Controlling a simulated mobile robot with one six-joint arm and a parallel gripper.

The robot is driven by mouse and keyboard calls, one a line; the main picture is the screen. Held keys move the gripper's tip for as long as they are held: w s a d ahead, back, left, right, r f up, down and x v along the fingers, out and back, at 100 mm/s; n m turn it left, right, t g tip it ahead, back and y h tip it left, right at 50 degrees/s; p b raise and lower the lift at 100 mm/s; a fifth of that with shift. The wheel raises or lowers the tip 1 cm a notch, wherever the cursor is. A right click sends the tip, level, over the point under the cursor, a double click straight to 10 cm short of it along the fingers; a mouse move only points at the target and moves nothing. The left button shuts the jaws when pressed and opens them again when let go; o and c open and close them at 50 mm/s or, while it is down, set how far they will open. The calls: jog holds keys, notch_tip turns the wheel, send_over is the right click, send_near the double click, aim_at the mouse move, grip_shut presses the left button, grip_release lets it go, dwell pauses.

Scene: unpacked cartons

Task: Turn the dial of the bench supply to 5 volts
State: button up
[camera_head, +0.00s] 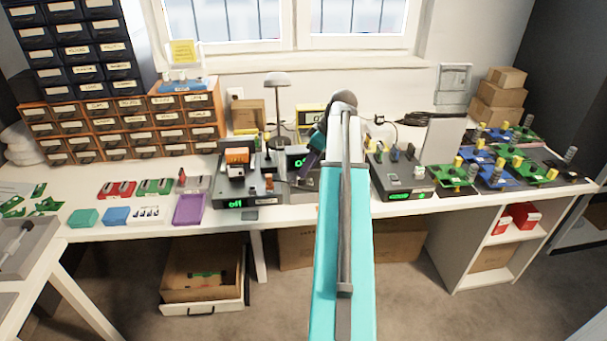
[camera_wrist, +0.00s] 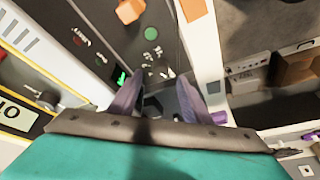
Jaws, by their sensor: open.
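My gripper (camera_head: 311,160) is in front of this instrument, pointing down. In the wrist view my gripper (camera_wrist: 161,84) has its two purple-grey fingers apart. A dark rounded shape (camera_wrist: 152,105) lies between them; I cannot tell if it is the dial or if anything touches it.
A dark unit reading "off" (camera_head: 235,204) stands to the left, with an orange part (camera_head: 238,157) on top. Another unit with a green display (camera_head: 400,195) stands to the right. A desk lamp (camera_head: 278,82) rises behind. Circuit boards (camera_head: 453,176) fill the right side.

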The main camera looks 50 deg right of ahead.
jog(key=shift+x, duration=2.25)
jog(key=c, duration=1)
jog(key=shift+c, duration=0.2)
